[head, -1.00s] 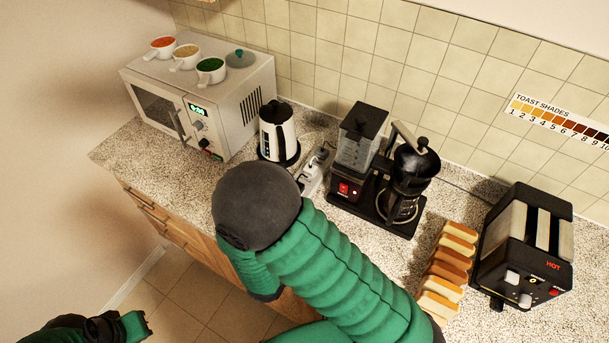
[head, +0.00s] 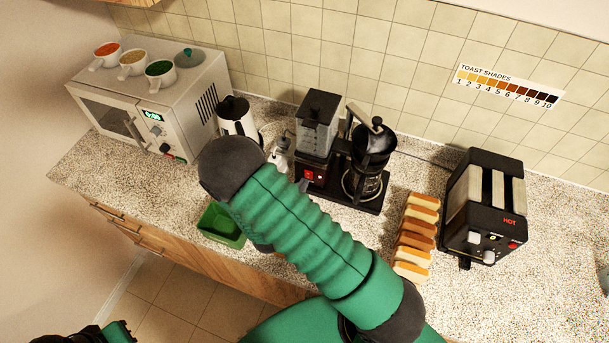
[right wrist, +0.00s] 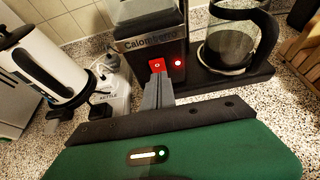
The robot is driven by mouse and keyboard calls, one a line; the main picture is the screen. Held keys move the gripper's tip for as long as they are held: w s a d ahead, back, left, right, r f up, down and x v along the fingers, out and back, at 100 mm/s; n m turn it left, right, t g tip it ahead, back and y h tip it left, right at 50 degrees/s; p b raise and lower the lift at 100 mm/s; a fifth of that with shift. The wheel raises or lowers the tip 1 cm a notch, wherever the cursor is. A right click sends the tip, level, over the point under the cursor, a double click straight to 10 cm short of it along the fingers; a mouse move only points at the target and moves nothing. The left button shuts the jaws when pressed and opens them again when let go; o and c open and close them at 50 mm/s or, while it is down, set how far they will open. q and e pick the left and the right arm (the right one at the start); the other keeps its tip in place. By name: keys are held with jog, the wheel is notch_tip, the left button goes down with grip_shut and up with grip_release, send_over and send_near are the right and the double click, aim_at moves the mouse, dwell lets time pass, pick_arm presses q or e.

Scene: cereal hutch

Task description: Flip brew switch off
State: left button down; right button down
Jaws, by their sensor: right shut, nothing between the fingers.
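The coffee maker (head: 317,125) is black and stands against the back wall, with a glass pot (head: 362,183) on its right side. Its red brew switch (right wrist: 157,65) is on the front, beside a glowing red lamp (right wrist: 178,63); the red switch also shows small in the head view (head: 309,175). My right gripper (right wrist: 158,80) is shut and empty, its grey fingertips right at the lower edge of the switch. Whether they touch it I cannot tell. In the head view my right forearm hides most of this gripper. Part of my left arm shows at the bottom left; its fingers are unclear.
A white kettle (head: 238,118) and a white power strip (right wrist: 115,92) are left of the coffee maker. A microwave (head: 150,105) carries cups. A green open container (head: 221,226) sits near the counter's front edge. Bread slices (head: 416,237) and a toaster (head: 484,208) are right.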

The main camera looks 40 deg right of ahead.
jog(key=shift+w+d+r+p, duration=0.15)
jog(key=shift+w+d, duration=0.15)
jog(key=shift+d, duration=0.3)
jog(key=shift+w+d+r+p, duration=0.15)
jog(key=shift+w+d, duration=0.1)
jog(key=shift+d, duration=0.35)
jog(key=shift+s+a+r, duration=0.1)
jog(key=shift+a, duration=0.15)
jog(key=shift+a+r+p, duration=0.15)
jog(key=shift+r+p, duration=0.2)
jog(key=shift+r, duration=0.35)
pick_arm(q)
jog(key=shift+w+v, duration=0.25)
jog(key=shift+v, duration=0.85)
jog(key=shift+r, duration=0.1)
jog(key=shift+d, duration=0.1)
pick_arm(e)
jog(key=shift+f, duration=0.1)
